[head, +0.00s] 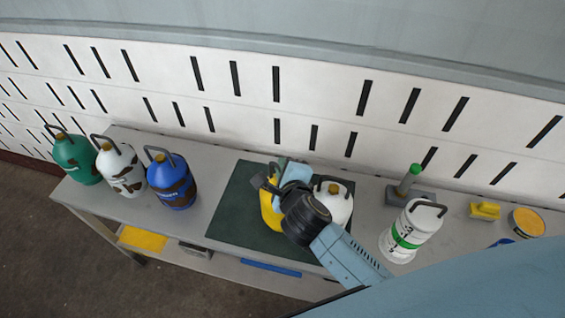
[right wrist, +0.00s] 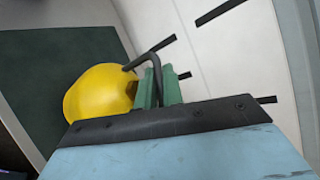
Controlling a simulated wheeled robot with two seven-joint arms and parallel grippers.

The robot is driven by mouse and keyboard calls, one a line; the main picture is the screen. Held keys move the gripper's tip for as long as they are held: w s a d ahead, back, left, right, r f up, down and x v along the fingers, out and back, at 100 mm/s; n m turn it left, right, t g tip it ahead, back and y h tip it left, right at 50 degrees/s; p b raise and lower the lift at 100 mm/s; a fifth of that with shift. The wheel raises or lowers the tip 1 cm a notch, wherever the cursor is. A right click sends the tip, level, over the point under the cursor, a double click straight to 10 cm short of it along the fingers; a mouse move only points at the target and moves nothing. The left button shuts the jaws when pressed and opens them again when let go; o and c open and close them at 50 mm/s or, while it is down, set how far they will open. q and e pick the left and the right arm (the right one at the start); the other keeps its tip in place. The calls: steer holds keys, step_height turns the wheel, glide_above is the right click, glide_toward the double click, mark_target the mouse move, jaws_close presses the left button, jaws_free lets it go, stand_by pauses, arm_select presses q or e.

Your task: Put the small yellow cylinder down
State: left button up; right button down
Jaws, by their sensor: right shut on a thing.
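The small yellow cylinder (head: 267,208) is at the dark green mat (head: 233,205) on the bench, partly hidden behind my right gripper (head: 272,180). In the right wrist view the yellow cylinder (right wrist: 98,92) shows its rounded body and a dark bar handle. My right gripper (right wrist: 158,88), with green finger pads, is shut on that handle. The cylinder looks upright; I cannot tell whether its base touches the mat. My left gripper is not in view.
A white cylinder (head: 337,205) stands close right of the yellow one. Green (head: 77,160), white-brown (head: 122,172) and blue (head: 172,183) cylinders stand on the left. A white-green cylinder (head: 405,240), a green-topped device (head: 410,183) and a yellow tub (head: 527,222) are on the right. A slotted wall stands behind.

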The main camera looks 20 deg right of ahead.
steer(key=shift+w+r, duration=0.1)
steer(key=shift+r, duration=0.1)
steer(key=c, duration=1.9)
jaws_free()
steer(key=shift+f, duration=0.2)
steer(key=o, duration=0.4)
steer(key=v, duration=1.2)
steer(key=shift+r, duration=0.1)
